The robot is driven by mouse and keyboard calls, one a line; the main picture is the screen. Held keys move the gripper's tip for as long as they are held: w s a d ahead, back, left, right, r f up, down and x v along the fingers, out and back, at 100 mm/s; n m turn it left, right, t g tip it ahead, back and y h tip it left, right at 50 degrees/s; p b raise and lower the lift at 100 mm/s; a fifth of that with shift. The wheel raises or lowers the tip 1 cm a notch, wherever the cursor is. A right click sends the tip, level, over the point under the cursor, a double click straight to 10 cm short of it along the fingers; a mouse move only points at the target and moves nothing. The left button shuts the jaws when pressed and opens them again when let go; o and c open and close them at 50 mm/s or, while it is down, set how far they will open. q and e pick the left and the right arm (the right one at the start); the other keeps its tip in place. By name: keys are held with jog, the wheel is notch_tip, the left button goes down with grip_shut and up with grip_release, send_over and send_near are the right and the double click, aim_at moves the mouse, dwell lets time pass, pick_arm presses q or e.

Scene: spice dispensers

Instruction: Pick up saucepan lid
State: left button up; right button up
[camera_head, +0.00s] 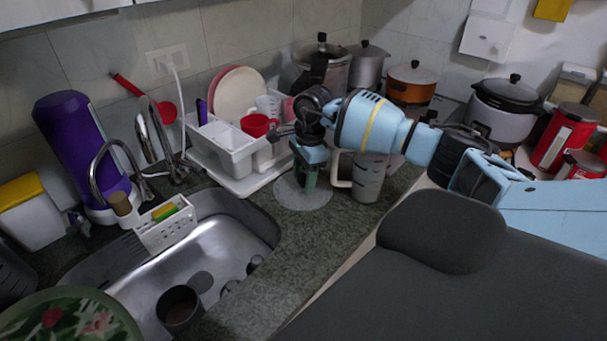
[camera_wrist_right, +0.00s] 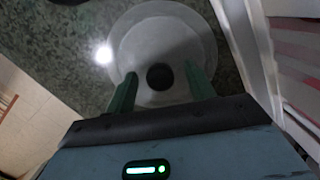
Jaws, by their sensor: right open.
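The saucepan lid (camera_head: 290,196) is a pale, translucent disc lying flat on the counter just right of the dish rack. In the right wrist view the lid (camera_wrist_right: 150,42) shows as a round disc with a dark round knob (camera_wrist_right: 160,77) at its middle. My right gripper (camera_head: 307,178) points down over the lid. In the wrist view its two green fingers (camera_wrist_right: 160,74) are apart, one on each side of the knob, with gaps between them and it. How high the fingertips are above the lid is hard to tell. My left gripper is not in view.
The white dish rack (camera_head: 235,165) stands close left of the lid. A grey mug (camera_head: 370,177) stands close right of it. Pots, including an orange pot (camera_head: 411,83), line the wall behind. The metal sink (camera_head: 225,235) is at front left; some counter in front of the lid is clear.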

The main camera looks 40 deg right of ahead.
aim_at(288, 193)
jog(key=c, duration=1.1)
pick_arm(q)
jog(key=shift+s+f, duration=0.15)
pick_arm(e)
jog(key=shift+r, duration=0.15)
jog(key=shift+c, duration=0.2)
jog(key=shift+r, duration=0.2)
jog(key=shift+a+r+b, duration=0.15)
jog(key=shift+r+b, duration=0.05)
jog(key=shift+b, duration=0.1)
jog(key=a, duration=0.4)
jog(key=shift+w+r+b, duration=0.25)
jog(key=shift+b, duration=0.1)
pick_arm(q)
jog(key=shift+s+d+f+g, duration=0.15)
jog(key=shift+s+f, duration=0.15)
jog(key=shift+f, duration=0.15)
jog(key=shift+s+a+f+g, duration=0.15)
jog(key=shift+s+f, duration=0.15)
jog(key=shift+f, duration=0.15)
pick_arm(e)
notch_tip(288, 193, up, 14)
jog(key=shift+d+f, duration=0.15)
jog(key=shift+f, duration=0.1)
